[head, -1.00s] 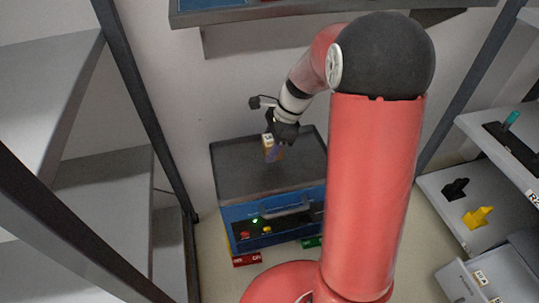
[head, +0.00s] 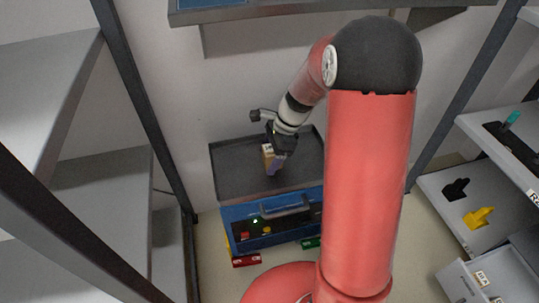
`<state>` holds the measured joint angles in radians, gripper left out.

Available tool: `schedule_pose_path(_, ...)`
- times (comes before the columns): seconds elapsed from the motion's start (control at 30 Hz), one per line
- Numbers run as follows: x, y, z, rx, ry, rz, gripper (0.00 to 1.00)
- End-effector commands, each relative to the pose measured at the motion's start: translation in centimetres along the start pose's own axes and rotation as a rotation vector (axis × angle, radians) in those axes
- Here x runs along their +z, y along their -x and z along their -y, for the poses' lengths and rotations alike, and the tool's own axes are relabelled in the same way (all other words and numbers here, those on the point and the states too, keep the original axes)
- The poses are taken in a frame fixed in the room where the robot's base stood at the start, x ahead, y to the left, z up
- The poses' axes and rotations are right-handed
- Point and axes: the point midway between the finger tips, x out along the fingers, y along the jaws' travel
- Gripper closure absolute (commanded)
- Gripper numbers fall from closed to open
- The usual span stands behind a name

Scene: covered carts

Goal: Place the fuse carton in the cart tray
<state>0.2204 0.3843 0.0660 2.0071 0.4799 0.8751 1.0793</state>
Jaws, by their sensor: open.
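The fuse carton (head: 267,154), a small tan box with a pale label, is in the head view at the dark grey cart tray (head: 235,183). It looks upright and near the tray's middle. I cannot tell for certain whether its base rests on the tray floor. My gripper (head: 275,163) points down right at the carton, with a bluish finger beside the box's right side. Its jaws are open around or beside the carton. The wrist and fingers hide part of the carton, and the far finger is not clear.
The blue cart (head: 285,222) under the tray has a handle and a front panel with small coloured parts. Grey shelves (head: 100,195) stand at left. At right, a shelf holds black (head: 456,188) and yellow (head: 480,217) pieces. A ledge (head: 330,20) crosses above.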

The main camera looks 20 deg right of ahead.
Motion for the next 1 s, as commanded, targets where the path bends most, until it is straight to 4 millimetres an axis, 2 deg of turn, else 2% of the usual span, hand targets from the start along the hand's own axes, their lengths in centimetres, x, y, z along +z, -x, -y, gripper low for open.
schedule_pose_path(0.13, 0.1, 0.1, 0.0, 0.0, 0.0, 0.0, 0.33)
schedule_pose_path(0.27, 0.1, 1.2, 0.0, -0.002, 0.001, 0.0, 0.33)
schedule_pose_path(0.7, 0.1, 10.1, 0.1, -0.003, 0.0, -0.001, 0.33)
schedule_pose_path(0.9, 0.1, 12.1, 0.0, -0.003, 0.004, -0.002, 0.33)
schedule_pose_path(1.0, 0.7, 12.9, -0.7, -0.011, 0.053, -0.018, 0.33)
